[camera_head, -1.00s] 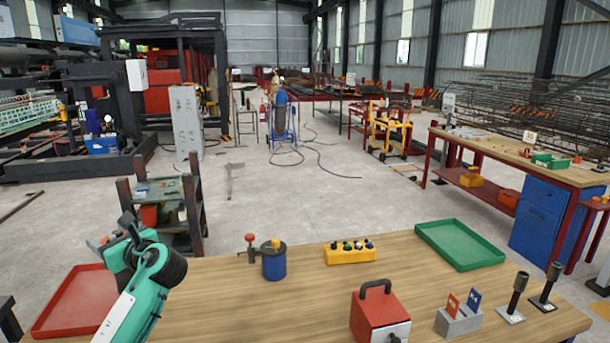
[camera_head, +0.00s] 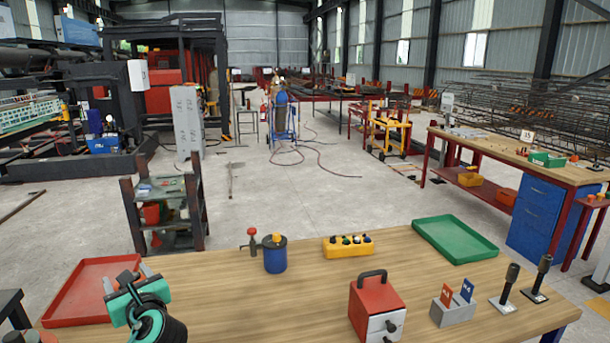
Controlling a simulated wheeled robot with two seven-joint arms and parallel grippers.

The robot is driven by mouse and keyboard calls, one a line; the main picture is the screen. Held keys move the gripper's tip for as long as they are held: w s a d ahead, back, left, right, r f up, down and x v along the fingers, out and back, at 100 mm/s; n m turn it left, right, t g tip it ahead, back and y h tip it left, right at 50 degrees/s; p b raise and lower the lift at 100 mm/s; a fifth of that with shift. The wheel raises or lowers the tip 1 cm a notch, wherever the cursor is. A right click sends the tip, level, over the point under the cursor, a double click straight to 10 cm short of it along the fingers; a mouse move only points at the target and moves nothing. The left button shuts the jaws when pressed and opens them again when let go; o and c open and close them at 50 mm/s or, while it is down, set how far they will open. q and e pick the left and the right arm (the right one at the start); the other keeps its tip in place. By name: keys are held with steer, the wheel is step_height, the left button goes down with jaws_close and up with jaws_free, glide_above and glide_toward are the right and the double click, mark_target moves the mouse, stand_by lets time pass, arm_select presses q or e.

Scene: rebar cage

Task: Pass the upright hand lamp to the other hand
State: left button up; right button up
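My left gripper (camera_head: 127,279) is at the near left, beside the red tray (camera_head: 62,321). Its two fingers are spread apart, with nothing visible held between them. My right gripper is out of view. I cannot tell for sure which thing is the hand lamp. A red box with a black carry handle (camera_head: 372,301) stands at the front of the table. Both are well away from my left gripper.
On the wooden table stand a blue canister (camera_head: 275,257), a red-knobbed valve (camera_head: 252,240), a yellow button box (camera_head: 348,246), a green tray (camera_head: 456,258) and a grey card holder (camera_head: 452,313). The left middle of the tabletop is clear. A dark shelf cart (camera_head: 166,212) stands behind.

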arm_select(q)
steer(key=s+d+f+m+t+h, duration=0.5)
steer(key=s+d+f+m+h, duration=0.3)
steer(key=s+d+f+h, duration=0.5)
steer(key=s+d+f, duration=0.2)
steer(key=s+d, duration=0.1)
steer(key=d, duration=0.1)
steer(key=shift+s+f+m, duration=0.15)
steer(key=shift+s+m, duration=0.15)
steer(key=shift+m, duration=0.1)
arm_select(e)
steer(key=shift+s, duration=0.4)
arm_select(q)
steer(key=shift+s+a, duration=0.15)
steer(key=shift+a, duration=0.25)
